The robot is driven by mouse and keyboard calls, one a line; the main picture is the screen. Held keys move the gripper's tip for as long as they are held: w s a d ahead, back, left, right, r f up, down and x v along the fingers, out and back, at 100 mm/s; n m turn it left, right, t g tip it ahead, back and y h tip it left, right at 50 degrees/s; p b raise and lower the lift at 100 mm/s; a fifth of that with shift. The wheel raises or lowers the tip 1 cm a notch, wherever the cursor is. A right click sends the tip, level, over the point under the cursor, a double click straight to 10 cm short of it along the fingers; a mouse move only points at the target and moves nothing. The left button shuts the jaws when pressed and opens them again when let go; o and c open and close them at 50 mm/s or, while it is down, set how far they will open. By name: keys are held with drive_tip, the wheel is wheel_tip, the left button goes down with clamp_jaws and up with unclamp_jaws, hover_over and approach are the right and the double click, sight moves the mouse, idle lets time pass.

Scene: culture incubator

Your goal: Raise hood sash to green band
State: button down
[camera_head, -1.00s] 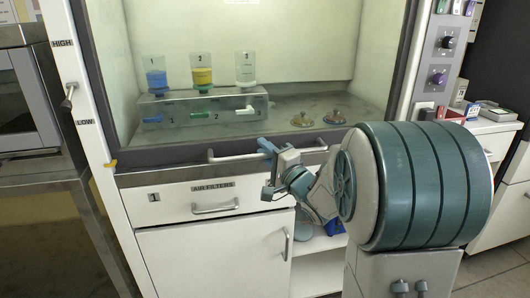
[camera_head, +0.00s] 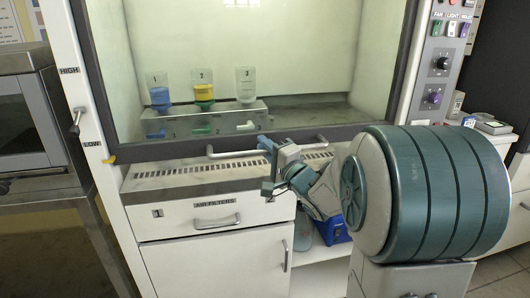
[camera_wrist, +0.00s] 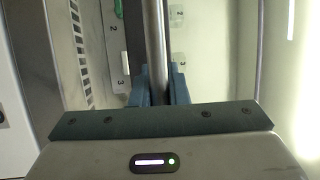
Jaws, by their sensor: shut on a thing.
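The hood sash (camera_head: 233,141) is a clear pane in a dark frame, raised a little above the hood's front sill. Its long grey handle bar (camera_head: 225,153) runs along the lower frame and also shows upright in the wrist view (camera_wrist: 156,40). My gripper (camera_head: 268,147) is shut on this handle, and the wrist view shows blue fingers (camera_wrist: 158,85) on both sides of it. A yellow marker (camera_head: 109,160) sits at the sash's lower left corner, slightly below the LOW label (camera_head: 92,144). The HIGH label (camera_head: 69,70) is farther up the left post. I see no green band.
A vented sill (camera_head: 170,176) lies below the sash. Bottles stand on a numbered rack (camera_head: 190,122) behind the pane. A drawer labelled air filters (camera_head: 225,212) is below. A control panel (camera_head: 440,75) is at the right, a steel cabinet (camera_head: 25,120) at the left.

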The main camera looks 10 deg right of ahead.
wheel_tip(320, 180, up, 38)
drive_tip(key=p, duration=2.9)
drive_tip(key=shift+r, duration=0.2)
drive_tip(key=c, duration=1.7)
unclamp_jaws()
drive_tip(key=b+v, duration=0.2)
drive_tip(key=v, duration=1.1)
drive_tip(key=shift+s+d, duration=0.15)
drive_tip(key=shift+s, duration=0.2)
drive_tip(key=shift+f, duration=0.2)
